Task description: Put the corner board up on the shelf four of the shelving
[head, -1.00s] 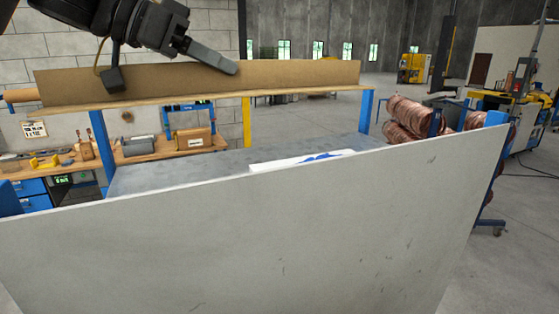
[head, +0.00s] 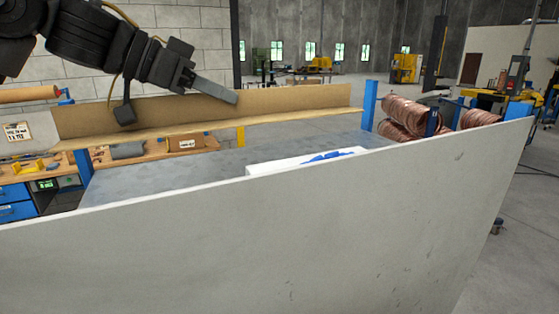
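The corner board (head: 300,100) is a long brown L-shaped strip across the upper left and middle, with a lower flange toward me. My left gripper (head: 225,92) reaches in from the upper left, and one grey finger lies over the board's upright face. The other finger is hidden; the board has moved along with the gripper, so it appears shut on it. Below and behind the board is a unit with blue posts (head: 369,104) and a grey shelf surface (head: 200,168), taken as the shelving; shelf numbers cannot be read. My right gripper is not in view.
A large pale panel (head: 290,220) fills the foreground, its top edge rising to the right. A white item with a blue mark (head: 275,164) lies on the grey surface. Copper coils (head: 405,115) are at the right. A wooden workbench (head: 150,153) stands behind at left.

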